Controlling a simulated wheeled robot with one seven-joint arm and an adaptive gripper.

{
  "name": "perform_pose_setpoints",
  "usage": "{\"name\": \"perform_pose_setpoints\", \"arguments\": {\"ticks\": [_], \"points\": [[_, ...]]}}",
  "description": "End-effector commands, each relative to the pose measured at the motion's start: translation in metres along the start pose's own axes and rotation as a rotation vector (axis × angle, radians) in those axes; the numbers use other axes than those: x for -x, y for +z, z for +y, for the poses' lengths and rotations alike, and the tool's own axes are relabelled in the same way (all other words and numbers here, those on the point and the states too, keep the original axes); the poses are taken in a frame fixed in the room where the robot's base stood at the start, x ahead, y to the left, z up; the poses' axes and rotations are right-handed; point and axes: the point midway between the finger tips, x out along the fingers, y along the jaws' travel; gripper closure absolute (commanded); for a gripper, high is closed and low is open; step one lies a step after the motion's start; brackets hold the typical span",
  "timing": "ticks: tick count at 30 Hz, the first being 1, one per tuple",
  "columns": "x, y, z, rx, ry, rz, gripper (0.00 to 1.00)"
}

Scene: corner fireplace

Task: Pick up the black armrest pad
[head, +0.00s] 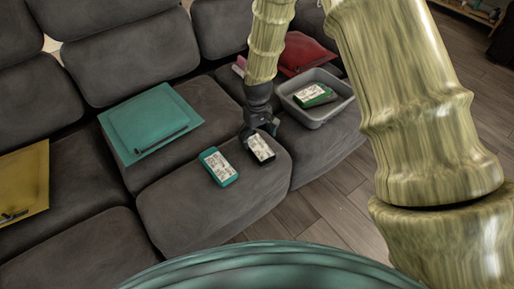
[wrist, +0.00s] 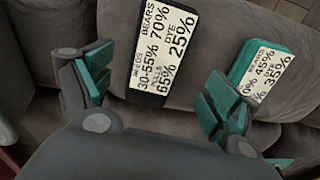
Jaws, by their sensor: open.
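The black armrest pad (head: 261,147) is a small black block with a white printed label. It lies on the front part of the grey sofa seat, and it also shows in the wrist view (wrist: 162,48) at the top middle. My gripper (head: 259,127) is open and empty, at the pad's far end in the head view. In the wrist view my gripper (wrist: 158,92) has its teal-padded fingers spread, with the pad's near end ahead of the gap between them. I cannot tell the height of the fingers above the seat.
A similar teal block (head: 218,167) lies just left of the pad; it also shows in the wrist view (wrist: 258,72). A grey bin (head: 322,118) holding a green labelled block (head: 312,95) stands behind right. A teal flat item (head: 150,122) and a red cushion (head: 305,55) lie on the sofa.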

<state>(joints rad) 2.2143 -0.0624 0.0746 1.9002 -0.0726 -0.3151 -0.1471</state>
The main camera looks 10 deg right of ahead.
Motion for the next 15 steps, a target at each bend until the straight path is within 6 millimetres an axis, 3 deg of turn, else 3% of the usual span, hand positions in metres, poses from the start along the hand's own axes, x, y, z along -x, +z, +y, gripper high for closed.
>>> {"name": "perform_pose_setpoints", "arguments": {"ticks": [8, 15], "points": [[-0.019, -0.002, 0.001, 0.000, 0.000, 0.001, 0.11], [-0.049, -0.008, 0.004, 0.000, 0.000, -0.001, 0.11]]}}
